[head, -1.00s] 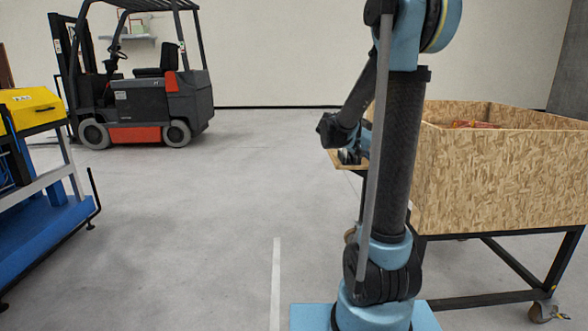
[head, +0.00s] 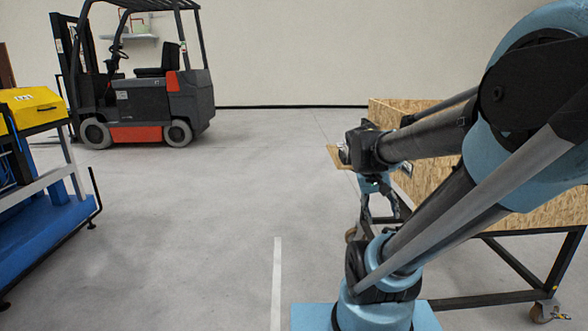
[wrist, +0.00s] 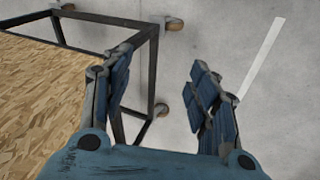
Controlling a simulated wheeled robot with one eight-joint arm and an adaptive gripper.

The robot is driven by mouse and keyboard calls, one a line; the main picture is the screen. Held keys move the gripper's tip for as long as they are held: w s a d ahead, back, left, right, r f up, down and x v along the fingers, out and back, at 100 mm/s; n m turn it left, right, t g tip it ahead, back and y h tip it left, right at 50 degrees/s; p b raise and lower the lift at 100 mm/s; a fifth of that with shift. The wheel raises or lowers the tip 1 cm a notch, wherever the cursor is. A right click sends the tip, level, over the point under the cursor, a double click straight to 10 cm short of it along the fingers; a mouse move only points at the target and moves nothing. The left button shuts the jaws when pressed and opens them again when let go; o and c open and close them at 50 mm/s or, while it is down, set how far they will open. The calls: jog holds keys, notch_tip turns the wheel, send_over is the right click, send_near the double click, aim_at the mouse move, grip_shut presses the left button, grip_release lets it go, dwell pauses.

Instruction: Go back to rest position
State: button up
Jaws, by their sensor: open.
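My gripper (head: 385,213) hangs below the wrist in the head view, fingers pointing down, in front of the chipboard crate's near left side. In the wrist view my gripper (wrist: 160,82) has its two blue-grey fingers spread wide. Only bare grey floor and part of a black frame leg show between and behind them, so it is open and empty. My arm is stretched across the right half of the head view and hides much of the crate. No copper tube can be made out now.
The chipboard crate (head: 548,212) stands on a black wheeled frame (head: 490,299) at the right; its board (wrist: 35,95) and a frame leg are close in the wrist view. A blue and yellow machine (head: 32,108) and a forklift (head: 150,90) are at the left. The middle floor is clear.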

jog(key=s+a+f+n+y, duration=0.1)
jog(key=s+a+f+y, duration=0.3)
jog(key=s+a+f, duration=0.2)
jog(key=shift+s+a+t, duration=0.3)
jog(key=shift+s+a, duration=0.3)
jog(key=shift+a, duration=0.05)
dwell(0.3)
